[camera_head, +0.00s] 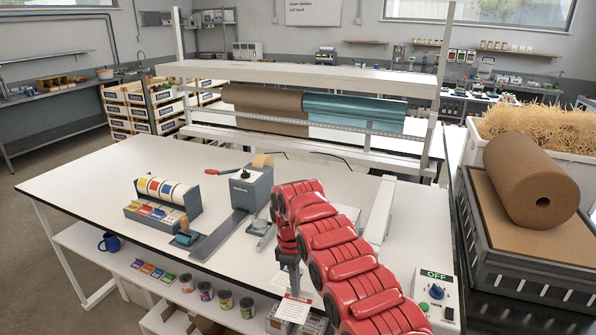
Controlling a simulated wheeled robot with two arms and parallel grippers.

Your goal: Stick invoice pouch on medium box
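My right gripper (292,290) points down near the front edge of the white table (90,180), below the wrist of my red arm. Its fingers look shut on the upper edge of a small whitish pouch (293,309) with an orange-red strip, which hangs below the fingertips. The fingers are small and dark here, so the grip shows only roughly. I cannot make out a medium box on the tabletop; my arm hides part of the table's right side. My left gripper is not in view.
A label dispenser (166,193), a grey tape dispenser (250,188) and a metal ruler strip (218,237) stand left of my arm. A control box marked OFF (436,298) is at right. A brown paper roll (530,180) lies beyond it. The table's left part is clear.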

